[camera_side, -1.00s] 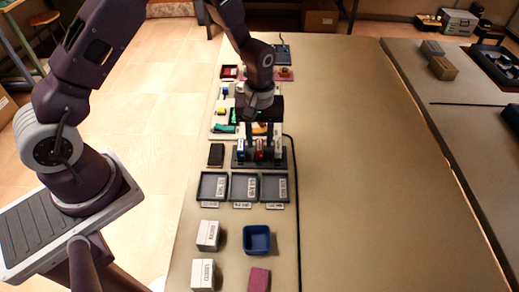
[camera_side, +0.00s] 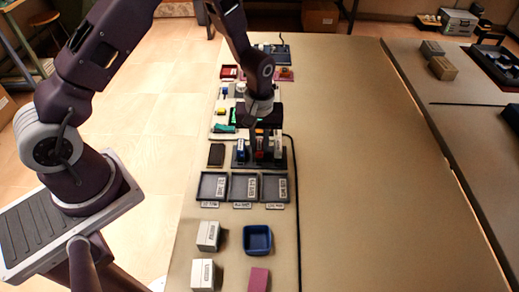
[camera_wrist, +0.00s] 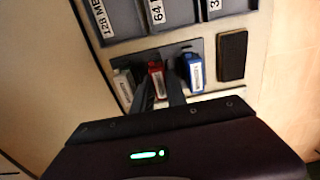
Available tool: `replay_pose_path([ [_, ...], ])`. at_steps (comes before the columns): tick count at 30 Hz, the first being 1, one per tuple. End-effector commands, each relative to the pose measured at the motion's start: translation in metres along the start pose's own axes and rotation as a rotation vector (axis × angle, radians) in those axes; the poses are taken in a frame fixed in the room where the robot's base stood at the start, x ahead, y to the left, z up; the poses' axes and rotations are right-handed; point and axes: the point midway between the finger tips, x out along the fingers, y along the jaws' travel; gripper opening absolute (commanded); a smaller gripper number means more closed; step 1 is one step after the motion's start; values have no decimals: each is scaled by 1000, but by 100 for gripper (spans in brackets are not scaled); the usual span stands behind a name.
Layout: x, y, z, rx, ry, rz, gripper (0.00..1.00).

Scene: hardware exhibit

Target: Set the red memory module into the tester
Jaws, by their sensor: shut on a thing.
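The red memory module (camera_wrist: 157,82) with a white label stands in the middle of a dark slotted rack (camera_wrist: 209,71), between a white module (camera_wrist: 123,84) and a blue module (camera_wrist: 193,72). In the side view, the red module (camera_side: 259,154) shows low between my fingers. My gripper (camera_wrist: 162,92) is shut on the red module from above. It also shows in the side view (camera_side: 260,143), over the rack. The module appears to be still in the rack; its lower end is hidden. I cannot tell for certain which object is the tester.
Three grey labelled trays (camera_side: 229,187) lie in front of the rack. A black pad (camera_side: 216,155) lies left of it. The bench (camera_side: 360,150) right of the black cable is clear.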

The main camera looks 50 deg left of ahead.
Motion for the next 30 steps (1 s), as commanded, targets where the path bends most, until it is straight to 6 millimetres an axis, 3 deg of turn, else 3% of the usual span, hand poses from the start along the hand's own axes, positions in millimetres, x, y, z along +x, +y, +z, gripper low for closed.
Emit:
replay_pose_path([
  [18,-61,0,0,0,2,1,0],
  [26,-64,0,0,0,0,0,0],
  [27,-64,0,0,0,0,0,15],
  [30,-64,0,0,0,0,0,0],
])
